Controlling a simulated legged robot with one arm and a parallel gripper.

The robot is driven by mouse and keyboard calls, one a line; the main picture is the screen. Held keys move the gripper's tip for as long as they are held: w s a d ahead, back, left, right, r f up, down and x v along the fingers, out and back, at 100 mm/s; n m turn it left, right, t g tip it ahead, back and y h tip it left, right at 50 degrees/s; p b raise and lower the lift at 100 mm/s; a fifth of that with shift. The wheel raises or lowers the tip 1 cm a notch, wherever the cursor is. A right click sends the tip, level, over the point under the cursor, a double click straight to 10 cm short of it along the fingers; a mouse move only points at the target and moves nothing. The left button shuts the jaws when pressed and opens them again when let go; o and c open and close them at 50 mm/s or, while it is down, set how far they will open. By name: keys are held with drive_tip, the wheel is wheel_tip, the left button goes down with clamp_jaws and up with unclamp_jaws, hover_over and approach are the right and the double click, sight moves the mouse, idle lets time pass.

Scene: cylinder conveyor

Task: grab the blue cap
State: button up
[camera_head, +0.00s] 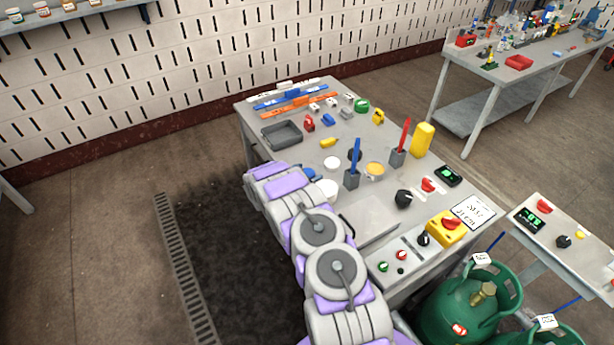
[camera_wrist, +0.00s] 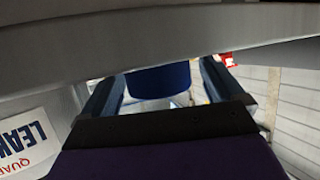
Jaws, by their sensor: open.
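My gripper (camera_wrist: 160,88) is open in the wrist view, with one dark finger on the left and one on the right. A dark blue rounded object, which looks like the blue cap (camera_wrist: 158,78), shows between the fingers. I cannot tell whether either finger touches it. In the head view, a blue piece (camera_head: 309,174) on the bench, likely the same cap, shows beside my arm and is partly hidden by it. My gripper's fingers are hidden by the arm in that view.
The grey bench (camera_head: 290,155) holds a grey tray (camera_head: 281,136), white discs (camera_head: 332,163), a blue marker in a holder (camera_head: 355,152), a yellow cylinder (camera_head: 422,139) and several knobs. Green gas bottles (camera_head: 455,310) stand at the lower right.

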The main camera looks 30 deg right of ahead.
drive_tip(key=c, duration=1)
drive_tip(key=shift+r, duration=0.15)
